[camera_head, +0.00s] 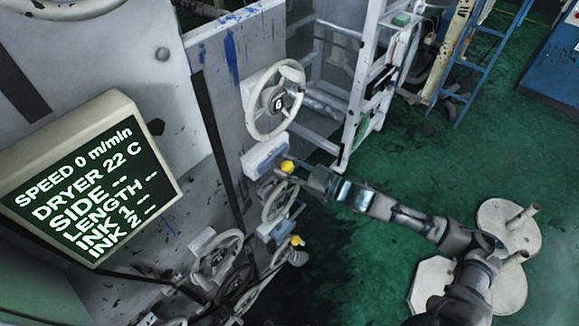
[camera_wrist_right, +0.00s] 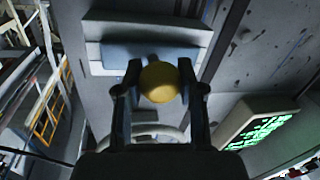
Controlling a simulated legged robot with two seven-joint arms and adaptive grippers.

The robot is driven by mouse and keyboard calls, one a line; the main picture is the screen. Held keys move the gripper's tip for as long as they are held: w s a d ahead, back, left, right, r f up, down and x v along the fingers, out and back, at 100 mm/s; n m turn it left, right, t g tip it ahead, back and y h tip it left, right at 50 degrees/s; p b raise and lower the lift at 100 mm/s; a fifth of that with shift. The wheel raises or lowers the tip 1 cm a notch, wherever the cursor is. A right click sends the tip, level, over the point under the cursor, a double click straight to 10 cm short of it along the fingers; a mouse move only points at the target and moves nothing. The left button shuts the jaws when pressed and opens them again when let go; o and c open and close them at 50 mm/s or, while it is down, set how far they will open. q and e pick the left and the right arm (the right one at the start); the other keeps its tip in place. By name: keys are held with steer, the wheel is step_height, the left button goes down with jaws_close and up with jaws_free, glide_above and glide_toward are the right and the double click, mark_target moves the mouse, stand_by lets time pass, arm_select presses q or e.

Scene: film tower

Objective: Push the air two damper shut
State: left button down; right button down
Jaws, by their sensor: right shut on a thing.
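A second yellow knob (camera_head: 297,241) shows lower on the panel. No label readable here tells which one is air two. My left gripper is out of view.
The large handwheel (camera_head: 273,100) is just above the held knob, and smaller handwheels (camera_head: 217,257) are below. A tilted display (camera_head: 90,180) reads speed 0 and dryer 22 C. Green floor (camera_head: 450,150) is open to the right.

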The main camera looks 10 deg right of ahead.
steer(key=c, duration=0.7)
jaws_free()
steer(key=shift+r, duration=0.1)
steer(key=shift+s+d, duration=0.15)
steer(key=shift+d, duration=0.25)
steer(key=v, duration=1.1)
steer(key=shift+s+d, duration=0.15)
